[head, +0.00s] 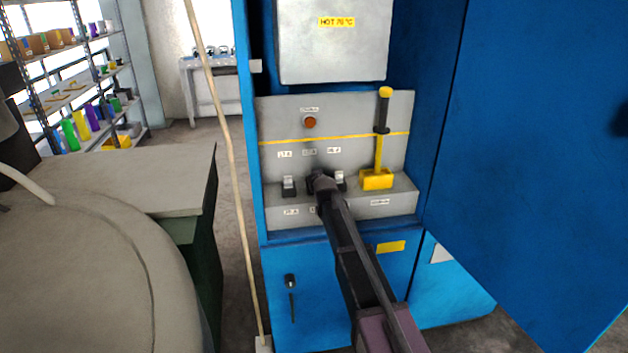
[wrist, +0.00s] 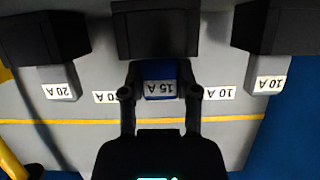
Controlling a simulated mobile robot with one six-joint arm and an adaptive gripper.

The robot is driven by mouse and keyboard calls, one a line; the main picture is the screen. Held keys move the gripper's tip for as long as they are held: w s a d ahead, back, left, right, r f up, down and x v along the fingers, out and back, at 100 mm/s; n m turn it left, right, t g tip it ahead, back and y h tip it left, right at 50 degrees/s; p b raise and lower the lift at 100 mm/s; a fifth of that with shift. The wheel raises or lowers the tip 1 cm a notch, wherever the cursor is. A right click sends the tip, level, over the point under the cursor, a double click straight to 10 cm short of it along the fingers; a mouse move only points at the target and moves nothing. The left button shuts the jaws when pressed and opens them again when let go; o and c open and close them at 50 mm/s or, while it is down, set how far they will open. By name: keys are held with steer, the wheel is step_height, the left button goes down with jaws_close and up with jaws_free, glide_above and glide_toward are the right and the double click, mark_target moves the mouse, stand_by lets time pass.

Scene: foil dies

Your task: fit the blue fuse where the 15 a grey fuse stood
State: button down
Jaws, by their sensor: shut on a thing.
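The blue fuse (wrist: 160,70) has a white label reading 15 A, upside down in the wrist view. My gripper (wrist: 160,96) is shut on it, one finger on each side. The fuse meets the edge of the black middle holder (wrist: 155,30); I cannot tell how deep it sits. In the head view my gripper (head: 319,182) is at the middle position of the grey ledge and hides the fuse. A grey 20 A fuse (wrist: 60,82) and a grey 10 A fuse (wrist: 266,78) stand in the holders on either side.
A yellow-based lever with a black grip (head: 380,150) stands right of the holders. The open blue door (head: 530,150) bounds the right. A pale pole (head: 232,170) stands left of the cabinet.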

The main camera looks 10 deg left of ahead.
steer(key=shift+c, duration=1.8)
jaws_free()
steer(key=shift+s+r+p, duration=0.2)
steer(key=shift+p, duration=0.1)
steer(key=p+v, duration=0.4)
steer(key=v, duration=0.7)
steer(key=shift+s, duration=0.25)
steer(key=shift+d, duration=0.1)
